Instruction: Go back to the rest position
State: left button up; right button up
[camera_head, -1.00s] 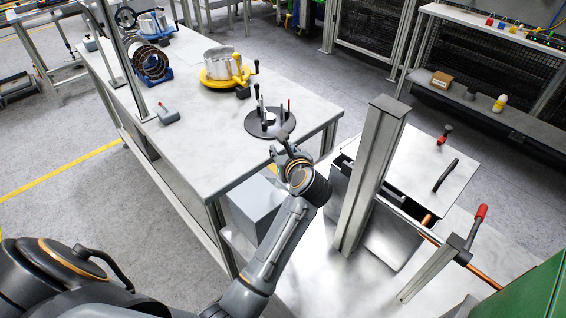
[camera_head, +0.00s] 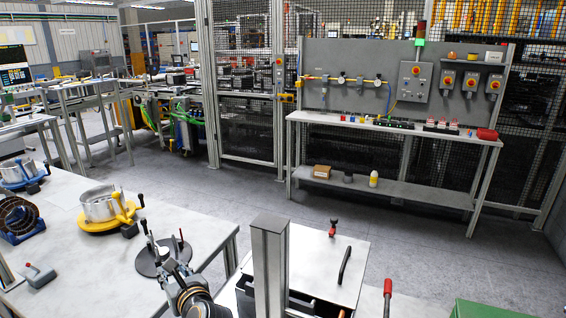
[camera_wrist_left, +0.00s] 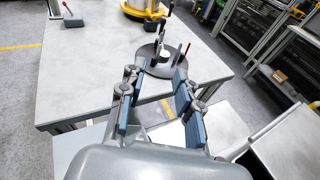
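My left gripper (camera_wrist_left: 153,100) is open and empty in the left wrist view, its two blue-padded fingers spread apart. It points at the near edge of the grey worktable (camera_wrist_left: 95,80). A dark round plate (camera_wrist_left: 160,62) with upright pins stands on the table beyond the fingers. In the head view the left gripper (camera_head: 172,268) shows at the bottom, in front of the same round plate (camera_head: 150,262), with its fingertips hard to make out. My right gripper is in neither view.
A yellow-based clutch fixture (camera_head: 105,210), a blue-based one (camera_head: 20,222) and a small grey handled block (camera_head: 38,275) stand on the table. A metal post (camera_head: 270,270) and a lidded box (camera_head: 320,262) stand right of my gripper. A shelved bench (camera_head: 400,135) is further back.

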pick_arm(q)
notch_tip(320, 180, up, 9)
jog(key=s+d+m+t, duration=0.2)
jog(key=m+t, duration=0.5)
jog(key=m, duration=0.1)
jog(key=s+d+r+m+t+h, duration=0.25)
jog(key=d+m+t+h, duration=0.25)
jog(key=d+m+h, duration=0.6)
jog(key=s+d+f+m+g+h, duration=0.45)
jog(key=f+m, duration=0.35)
jog(key=m, duration=0.3)
jog(key=s+d+f+m+g+h, duration=0.3)
jog(key=s+f+m+g, duration=0.4)
jog(key=m, duration=0.4)
jog(key=s+a+f+m+g+y, duration=0.2)
jog(key=s+a+f+g+y, duration=0.2)
jog(key=s+a+f, duration=0.4)
jog(key=s+a+f+m+g+y, duration=0.35)
jog(key=s+f, duration=0.25)
jog(key=s, duration=0.3)
notch_tip(320, 180, down, 27)
jog(key=s+g+b, duration=0.1)
jog(key=g, duration=0.1)
jog(key=s+a+f+g+b, duration=0.1)
jog(key=s+a+f, duration=0.2)
jog(key=s+f, duration=1.4)
jog(key=shift+y, duration=0.4)
